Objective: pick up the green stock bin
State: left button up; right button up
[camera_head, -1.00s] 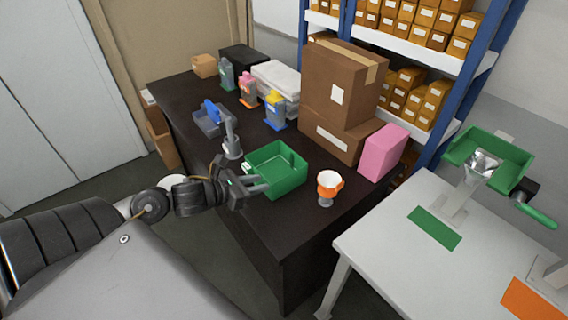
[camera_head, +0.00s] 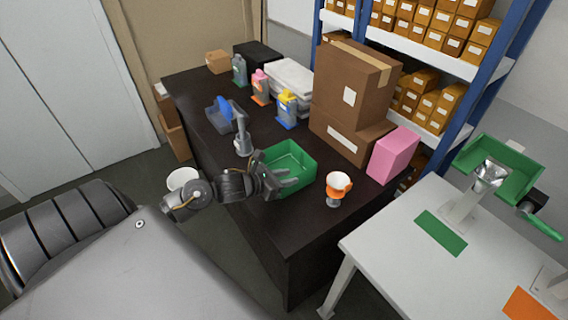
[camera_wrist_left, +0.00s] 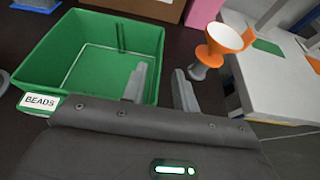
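The green stock bin (camera_head: 297,158) stands upright on the dark table, open at the top and empty inside. In the left wrist view the green bin (camera_wrist_left: 70,50) fills the upper left and bears a label reading "BEADS". My left gripper (camera_head: 287,184) is at the bin's near side in the head view. In the left wrist view its two fingers (camera_wrist_left: 158,88) are spread apart. One finger overlaps the bin's right wall and the other is outside it to the right. I cannot tell whether either touches. My right gripper is not in view.
An orange-and-white cup on a stand (camera_head: 337,188) is close to the bin's right. A grey stand (camera_head: 241,135) is to its left. Cardboard boxes (camera_head: 345,100) and a pink box (camera_head: 392,155) are behind. The white table (camera_head: 395,235) is at the right.

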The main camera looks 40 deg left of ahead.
aim_at(297, 175)
pick_arm(q)
jog(key=x, duration=0.3)
jog(key=shift+w+p, duration=0.25)
jog(key=shift+p, duration=0.05)
grip_shut()
